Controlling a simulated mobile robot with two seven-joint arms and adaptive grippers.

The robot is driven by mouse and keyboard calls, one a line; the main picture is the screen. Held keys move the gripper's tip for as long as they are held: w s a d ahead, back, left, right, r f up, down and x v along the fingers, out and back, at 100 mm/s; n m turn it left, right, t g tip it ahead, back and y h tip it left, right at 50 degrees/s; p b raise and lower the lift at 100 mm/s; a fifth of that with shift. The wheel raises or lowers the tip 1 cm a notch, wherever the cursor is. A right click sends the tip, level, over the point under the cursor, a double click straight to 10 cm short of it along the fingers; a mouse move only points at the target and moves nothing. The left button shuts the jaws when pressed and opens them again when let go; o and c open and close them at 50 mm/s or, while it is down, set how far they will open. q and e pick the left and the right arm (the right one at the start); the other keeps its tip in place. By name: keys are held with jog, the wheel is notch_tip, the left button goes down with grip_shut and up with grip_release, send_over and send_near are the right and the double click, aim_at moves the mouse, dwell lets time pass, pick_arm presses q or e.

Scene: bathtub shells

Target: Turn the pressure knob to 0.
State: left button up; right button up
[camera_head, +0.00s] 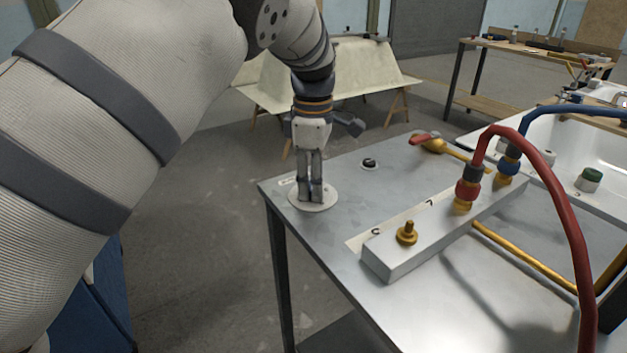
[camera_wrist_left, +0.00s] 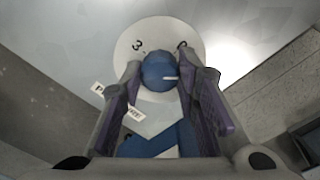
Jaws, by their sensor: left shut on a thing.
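The pressure knob (camera_wrist_left: 160,70) is blue with a white pointer line and sits on a round white dial (camera_wrist_left: 150,38) with printed digits. In the left wrist view the pointer points right. A 3 shows at the upper left of the dial; another digit at the upper right is partly hidden. My right gripper is not in view.
On the metal table (camera_head: 400,300) stand a grey block (camera_head: 400,262) with a brass fitting (camera_head: 407,233), red (camera_head: 545,170) and blue (camera_head: 570,112) hoses, a red-handled valve (camera_head: 430,142) and a small black knob (camera_head: 369,163). A white tub (camera_head: 610,150) lies to the right.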

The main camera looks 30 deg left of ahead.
pick_arm(q)
jog(key=n, duration=0.4)
jog(key=shift+f, duration=0.1)
jog(key=n, duration=0.4)
jog(key=shift+n, duration=0.3)
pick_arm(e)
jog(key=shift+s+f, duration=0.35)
pick_arm(q)
jog(key=shift+n, duration=0.3)
jog(key=o, duration=1.2)
jog(key=shift+c, duration=0.2)
notch_tip(320, 180, up, 12)
